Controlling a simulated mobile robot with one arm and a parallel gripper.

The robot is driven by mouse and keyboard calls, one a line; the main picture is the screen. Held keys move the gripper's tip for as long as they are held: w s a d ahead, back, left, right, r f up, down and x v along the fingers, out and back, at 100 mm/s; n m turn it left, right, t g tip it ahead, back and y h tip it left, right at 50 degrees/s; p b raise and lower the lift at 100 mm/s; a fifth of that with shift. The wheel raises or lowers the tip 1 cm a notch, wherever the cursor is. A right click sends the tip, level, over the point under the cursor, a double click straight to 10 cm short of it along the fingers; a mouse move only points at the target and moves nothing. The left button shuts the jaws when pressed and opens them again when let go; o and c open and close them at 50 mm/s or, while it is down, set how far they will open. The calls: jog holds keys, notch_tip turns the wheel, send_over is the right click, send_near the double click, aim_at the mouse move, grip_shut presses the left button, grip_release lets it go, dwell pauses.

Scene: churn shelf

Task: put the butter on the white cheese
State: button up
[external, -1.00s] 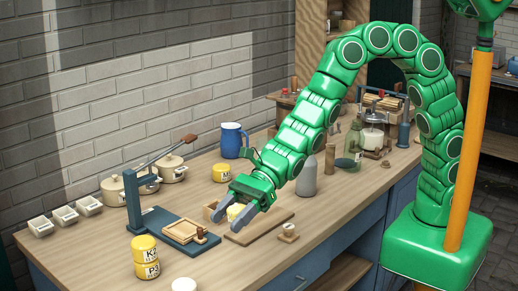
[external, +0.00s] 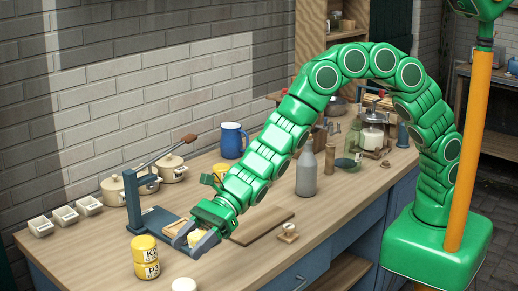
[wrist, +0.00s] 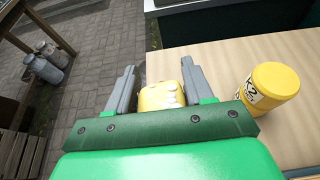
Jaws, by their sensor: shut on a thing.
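My gripper (external: 197,240) is shut on the yellow butter (external: 195,238), which shows between the grey fingers. In the wrist view, the butter (wrist: 157,97) also sits between the fingers (wrist: 158,90), with pale patches on its right side. The white cheese (external: 184,285) is a round pale piece near the front edge of the table, below my gripper in the external view and apart from it. I cannot make out the cheese clearly in the wrist view.
Two stacked yellow tins (external: 145,249) stand left of my gripper; one shows in the wrist view (wrist: 275,82). A blue lever press (external: 148,222) stands behind. A wooden board (external: 262,224) lies to the right.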

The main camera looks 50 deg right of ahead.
send_over(183, 278)
jog(key=shift+w+f, duration=0.1)
jog(key=shift+f, duration=4.3)
jog(key=shift+f, duration=0.15)
jog(key=o, duration=1)
jog(key=shift+o, duration=0.2)
jog(key=shift+d+r, duration=0.4)
jog(key=shift+d, duration=0.05)
jog(key=v, duration=1.1)
jog(key=shift+r, duration=0.1)
